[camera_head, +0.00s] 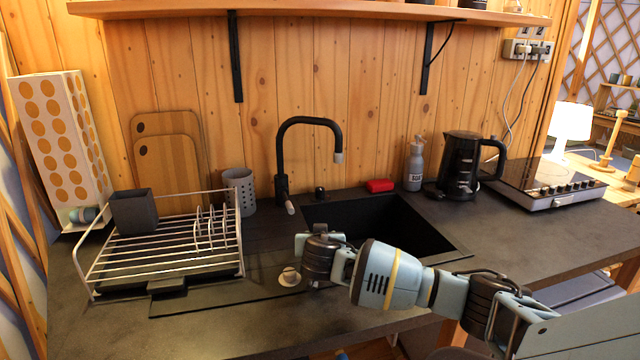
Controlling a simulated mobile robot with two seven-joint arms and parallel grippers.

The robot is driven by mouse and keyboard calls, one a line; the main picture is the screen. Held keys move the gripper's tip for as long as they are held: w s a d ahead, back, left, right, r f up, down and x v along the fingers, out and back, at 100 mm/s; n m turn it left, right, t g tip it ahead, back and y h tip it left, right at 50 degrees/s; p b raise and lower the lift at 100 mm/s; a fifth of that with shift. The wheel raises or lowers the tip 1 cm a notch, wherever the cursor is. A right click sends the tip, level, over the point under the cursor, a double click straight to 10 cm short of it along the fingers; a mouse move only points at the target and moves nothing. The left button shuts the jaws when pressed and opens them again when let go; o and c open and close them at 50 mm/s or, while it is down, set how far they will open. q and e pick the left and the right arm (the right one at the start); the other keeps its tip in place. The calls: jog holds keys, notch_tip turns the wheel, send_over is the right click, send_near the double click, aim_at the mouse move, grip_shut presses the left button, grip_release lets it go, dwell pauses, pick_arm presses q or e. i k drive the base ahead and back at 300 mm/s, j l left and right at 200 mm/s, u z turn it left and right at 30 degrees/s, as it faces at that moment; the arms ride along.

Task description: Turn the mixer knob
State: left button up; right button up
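A black mixer tap (282,165) stands behind the sink, with its spout arching to the right. A short lever-like knob with a pale tip (290,207) sticks out at the tap's base. My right gripper (302,244) comes in from the right, in front of the tap and over the sink's near-left edge. It appears apart from the knob, nearer the counter's front. Its fingers are small and partly hidden by the wrist, so its opening is unclear. My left gripper is not in view.
The black sink (440,255) lies right of the tap. A wire dish rack (165,252) with a dark cup (134,212) stands left. A grey utensil holder (240,188) is left of the tap. A red sponge (380,185), bottle (414,165), kettle (459,165) and hob (545,182) are right.

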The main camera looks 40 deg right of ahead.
aim_at(319, 191)
jog(key=i+l, duration=0.3)
jog(key=l, duration=0.15)
jog(key=i+l, duration=0.35)
jog(key=l, duration=0.1)
